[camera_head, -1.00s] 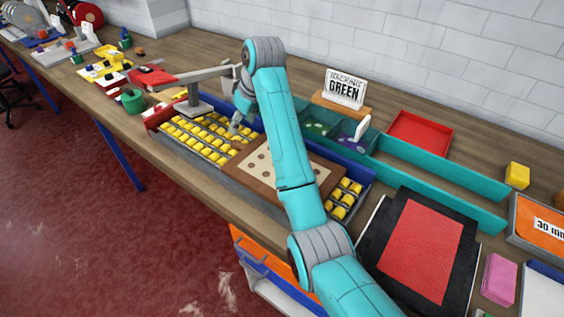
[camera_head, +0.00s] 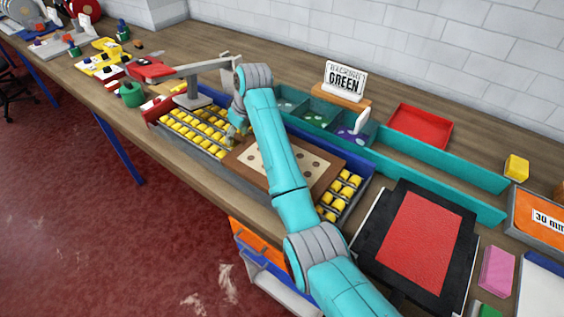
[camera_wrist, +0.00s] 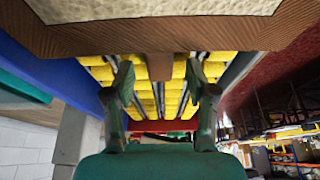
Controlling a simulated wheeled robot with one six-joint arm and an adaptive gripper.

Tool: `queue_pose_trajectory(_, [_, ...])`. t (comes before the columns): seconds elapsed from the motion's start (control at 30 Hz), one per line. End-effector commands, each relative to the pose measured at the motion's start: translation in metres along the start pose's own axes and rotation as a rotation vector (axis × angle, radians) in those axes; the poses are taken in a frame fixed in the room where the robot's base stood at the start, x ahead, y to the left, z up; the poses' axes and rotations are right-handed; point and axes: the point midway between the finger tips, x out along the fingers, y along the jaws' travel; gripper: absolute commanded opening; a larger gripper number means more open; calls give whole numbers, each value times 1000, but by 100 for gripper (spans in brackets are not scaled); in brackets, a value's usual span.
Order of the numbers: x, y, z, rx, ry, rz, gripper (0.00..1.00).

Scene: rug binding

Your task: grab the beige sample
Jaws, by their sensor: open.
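The beige sample (camera_head: 312,161) is a pale panel with brown round spots, set in a brown board (camera_head: 331,176) over the yellow-roller conveyor. My arm hides its middle in the head view. In the wrist view the pale panel (camera_wrist: 150,10) fills the top edge, and the brown board edge (camera_wrist: 80,38) has a short brown tab (camera_wrist: 160,66) sticking out. My gripper (camera_wrist: 158,76) is open, one finger on each side of that tab, with gaps visible on both sides. In the head view my gripper (camera_head: 236,131) is at the board's left end, partly hidden.
Yellow rollers (camera_head: 197,132) lie beyond the board's left end, with a red-and-grey lever device (camera_head: 190,80) behind. Teal bins (camera_head: 312,115) and a GREEN sign (camera_head: 345,82) stand behind the board. A red sheet on a black mat (camera_head: 425,240) lies to the right.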

Motion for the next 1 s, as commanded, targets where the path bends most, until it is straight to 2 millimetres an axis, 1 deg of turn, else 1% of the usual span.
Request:
queue_pose_trajectory(0.07, [0,0,0,0,0,0,56])
queue_pose_trajectory(0.1, [0,0,0,0,0,0,51])
queue_pose_trajectory(0.17, [0,0,0,0,0,0,36])
queue_pose_trajectory(0.2, [0,0,0,0,0,0,26])
queue_pose_trajectory(0.27, [0,0,0,0,0,0,11])
queue_pose_trajectory(0.3, [0,0,0,0,0,0,1])
queue_pose_trajectory(0.33, [0,0,0,0,0,0,0])
queue_pose_trajectory(0.67, [-3,0,-1,0,0,0,0])
queue_pose_trajectory(0.77, [-13,0,-6,0,2,1,0])
queue_pose_trajectory(0.87, [-28,0,-12,0,2,1,0])
queue_pose_trajectory(1.0, [-54,1,-23,0,3,2,0])
